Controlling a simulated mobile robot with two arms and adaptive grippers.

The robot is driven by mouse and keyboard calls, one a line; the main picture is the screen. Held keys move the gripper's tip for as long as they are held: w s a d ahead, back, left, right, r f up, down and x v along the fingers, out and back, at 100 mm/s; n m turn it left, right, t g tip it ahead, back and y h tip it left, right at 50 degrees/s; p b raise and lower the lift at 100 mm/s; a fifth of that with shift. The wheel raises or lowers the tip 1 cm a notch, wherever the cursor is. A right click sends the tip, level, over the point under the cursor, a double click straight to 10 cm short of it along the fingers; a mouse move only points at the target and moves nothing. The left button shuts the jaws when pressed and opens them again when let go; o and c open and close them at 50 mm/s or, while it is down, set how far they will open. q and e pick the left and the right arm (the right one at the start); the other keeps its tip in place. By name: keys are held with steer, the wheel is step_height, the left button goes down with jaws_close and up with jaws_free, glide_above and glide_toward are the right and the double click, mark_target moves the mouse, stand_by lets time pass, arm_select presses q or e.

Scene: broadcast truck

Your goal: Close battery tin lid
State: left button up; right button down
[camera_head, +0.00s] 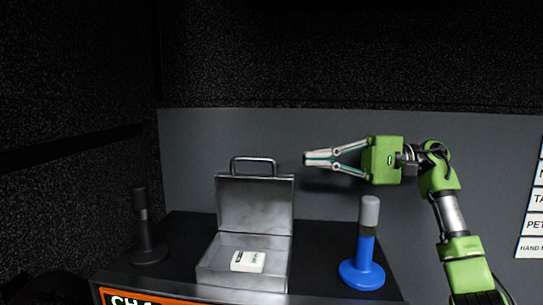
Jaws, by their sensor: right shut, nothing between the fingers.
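The grey metal battery tin (233,282) stands on the dark bench, with a small white labelled item (248,261) lying inside. Its lid (255,204) is hinged up, close to upright, with a handle (253,160) on its top edge. My right gripper (308,158) is shut and empty. It points left, to the right of the lid's top edge and at about the handle's height. It appears apart from the lid. My left gripper is out of view.
A blue stand with a grey top (365,246) is right of the tin, below my right gripper. A black stand (145,230) is on the left. An orange-framed sign (180,299) is at the bench's front edge. A grey panel (330,135) rises behind.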

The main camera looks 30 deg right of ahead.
mark_target(266, 159)
steer(key=p+x, duration=0.4)
steer(key=x, duration=0.6)
steer(key=s+a+f+n+h+b, duration=0.1)
steer(key=s+a+n+b, duration=0.4)
steer(key=b, duration=0.4)
steer(key=shift+s+n+h+b, duration=0.35)
steer(key=shift+s+n, duration=0.15)
steer(key=shift+s, duration=0.4)
